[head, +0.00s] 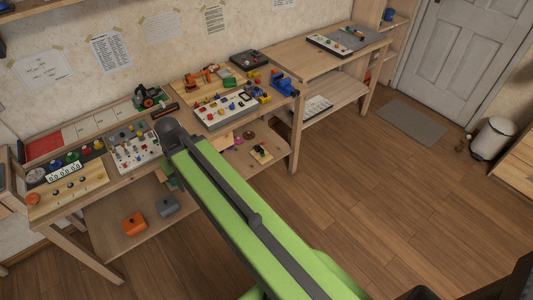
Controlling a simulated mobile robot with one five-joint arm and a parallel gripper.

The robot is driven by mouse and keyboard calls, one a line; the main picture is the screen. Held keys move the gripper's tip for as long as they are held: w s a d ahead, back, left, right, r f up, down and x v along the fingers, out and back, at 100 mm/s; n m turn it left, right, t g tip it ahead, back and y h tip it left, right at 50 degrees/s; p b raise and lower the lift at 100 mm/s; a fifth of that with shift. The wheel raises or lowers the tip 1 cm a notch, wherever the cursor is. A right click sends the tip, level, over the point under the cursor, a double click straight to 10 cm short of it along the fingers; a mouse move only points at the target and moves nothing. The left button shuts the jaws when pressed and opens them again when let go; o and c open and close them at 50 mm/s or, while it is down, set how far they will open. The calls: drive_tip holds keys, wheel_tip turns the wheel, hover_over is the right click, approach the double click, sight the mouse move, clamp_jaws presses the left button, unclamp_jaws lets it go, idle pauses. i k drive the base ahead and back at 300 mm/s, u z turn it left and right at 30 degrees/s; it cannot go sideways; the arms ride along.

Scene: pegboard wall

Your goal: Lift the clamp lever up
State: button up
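I cannot tell for sure which part is the clamp lever. A small orange-red device (195,78) on a wooden board at the back of the long bench could be a clamp, but it is too small to make out a lever or its position. A dark device with green and orange parts (150,97) stands left of it, and a blue vise-like device (285,86) is at the bench's right end. My green arm reaches from the bottom right to the bench's front edge. My gripper does not show; it is out of view or hidden behind the arm's dark end.
Panels with knobs and switches (135,153) crowd the long bench. An orange box (134,222) and a grey box (168,206) sit on its lower shelf. A second bench (300,50) stands at the back right. The wooden floor (350,180) to the right is clear.

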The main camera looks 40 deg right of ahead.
sight(261, 148)
drive_tip(key=z, duration=1.4)
drive_tip(key=i, duration=0.35)
drive_tip(key=u, duration=0.35)
